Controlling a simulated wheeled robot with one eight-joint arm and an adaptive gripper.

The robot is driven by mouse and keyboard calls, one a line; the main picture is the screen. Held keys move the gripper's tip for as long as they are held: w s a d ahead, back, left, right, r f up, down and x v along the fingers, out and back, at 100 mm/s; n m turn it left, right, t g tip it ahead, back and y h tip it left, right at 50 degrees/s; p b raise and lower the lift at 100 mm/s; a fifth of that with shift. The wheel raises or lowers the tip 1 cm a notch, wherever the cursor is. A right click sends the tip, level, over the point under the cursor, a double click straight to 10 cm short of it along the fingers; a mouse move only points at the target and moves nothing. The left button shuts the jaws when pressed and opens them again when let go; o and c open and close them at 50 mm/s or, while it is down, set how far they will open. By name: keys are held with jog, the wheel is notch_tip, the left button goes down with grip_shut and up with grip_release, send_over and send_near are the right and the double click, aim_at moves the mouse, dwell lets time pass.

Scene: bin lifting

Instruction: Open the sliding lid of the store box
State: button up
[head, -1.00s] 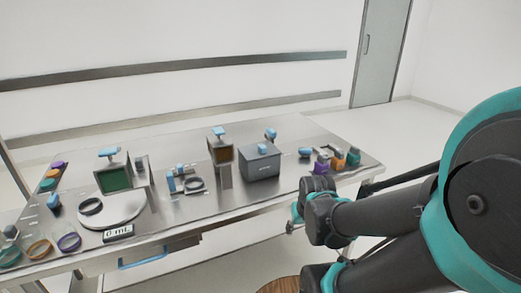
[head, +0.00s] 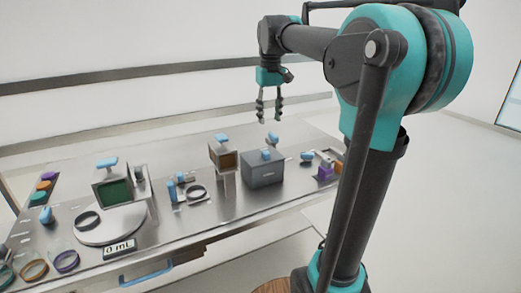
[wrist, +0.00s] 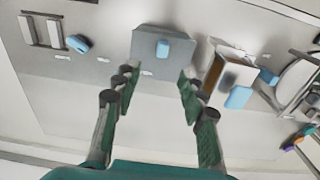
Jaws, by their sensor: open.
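A grey box (head: 262,171), which looks like the store box, stands on the table right of centre. A small blue handle (head: 265,154) sits on its flat grey top, and the lid looks shut. The box also shows in the wrist view (wrist: 148,62), near the top centre, with the blue handle (wrist: 175,48) on it. My gripper (head: 269,120) hangs fingers down above the box in the head view, clear of it. In the wrist view its two fingers (wrist: 158,82) are spread apart with nothing between them. The inside of the box is hidden.
A brown-fronted box with a blue handle (head: 222,157) stands close left of the grey box. Farther left are a green-fronted box (head: 116,192) and a round plate (head: 110,231). A blue knob (head: 306,157) and a purple block (head: 325,173) lie to the right.

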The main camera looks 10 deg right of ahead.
aim_at(266, 152)
jog(key=f, duration=0.9)
jog(key=w+a+f, duration=0.1)
jog(key=f, duration=0.4)
grip_shut()
dwell(0.4)
